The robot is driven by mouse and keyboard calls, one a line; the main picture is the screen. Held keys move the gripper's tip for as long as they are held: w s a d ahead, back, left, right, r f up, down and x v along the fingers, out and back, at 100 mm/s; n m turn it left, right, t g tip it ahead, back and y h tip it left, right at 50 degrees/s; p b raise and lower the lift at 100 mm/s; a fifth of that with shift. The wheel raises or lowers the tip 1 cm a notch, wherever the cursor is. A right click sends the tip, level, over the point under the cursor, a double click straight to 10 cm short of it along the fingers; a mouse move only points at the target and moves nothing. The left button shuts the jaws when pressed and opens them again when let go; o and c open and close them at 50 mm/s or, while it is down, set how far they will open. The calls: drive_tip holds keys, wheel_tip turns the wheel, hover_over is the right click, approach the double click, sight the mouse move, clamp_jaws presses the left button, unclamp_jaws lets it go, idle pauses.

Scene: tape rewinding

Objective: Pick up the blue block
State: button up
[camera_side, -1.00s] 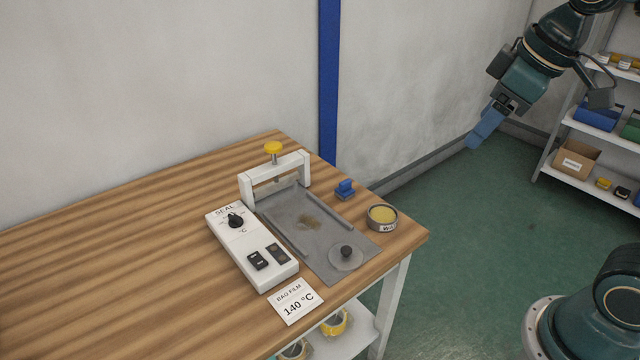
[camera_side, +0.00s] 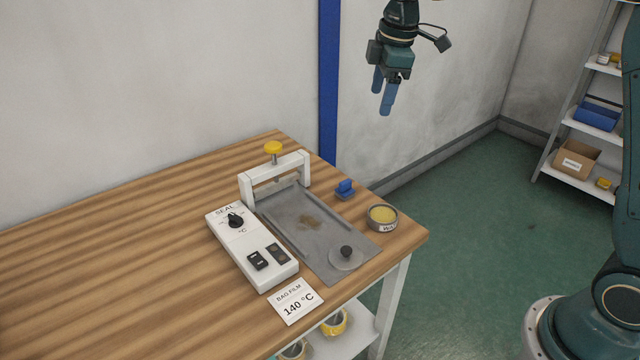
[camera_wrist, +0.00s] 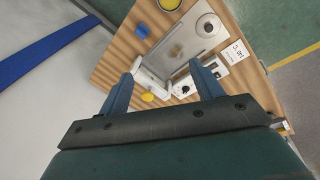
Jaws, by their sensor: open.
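The small blue block (camera_side: 345,189) sits on the wooden table near its back right edge, beside the grey metal plate. It also shows in the wrist view (camera_wrist: 142,31), up and left of centre. My gripper (camera_side: 383,103) hangs high above and to the right of the block in the side view, with its two blue fingers pointing down. In the wrist view the fingers (camera_wrist: 163,90) are spread apart with nothing between them. My gripper is open, empty and well clear of the table.
The sealing unit (camera_side: 252,245) with its white frame and yellow knob (camera_side: 273,148) stands left of the block. A round tin (camera_side: 382,218) is to its right. A round lid with a black knob (camera_side: 346,254) lies on the plate (camera_side: 310,228). The table's left side is clear.

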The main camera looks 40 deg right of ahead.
drive_tip(key=w+d+f+n+g, duration=0.1)
drive_tip(key=w+d+f+n, duration=0.15)
drive_tip(key=w+f, duration=0.55)
drive_tip(key=n+g, duration=0.1)
drive_tip(key=n, duration=0.3)
hover_over(346, 181)
wheel_tip(346, 181, down, 10)
drive_tip(key=shift+w+f, duration=0.1)
drive_tip(key=shift+w, duration=0.1)
drive_tip(key=shift+f, duration=4.3)
drive_tip(key=shift+f, duration=0.15)
drive_tip(key=shift+s+f, duration=0.2)
drive_tip(key=shift+f, duration=2.25)
drive_tip(key=shift+c, duration=0.4)
drive_tip(key=c, duration=1)
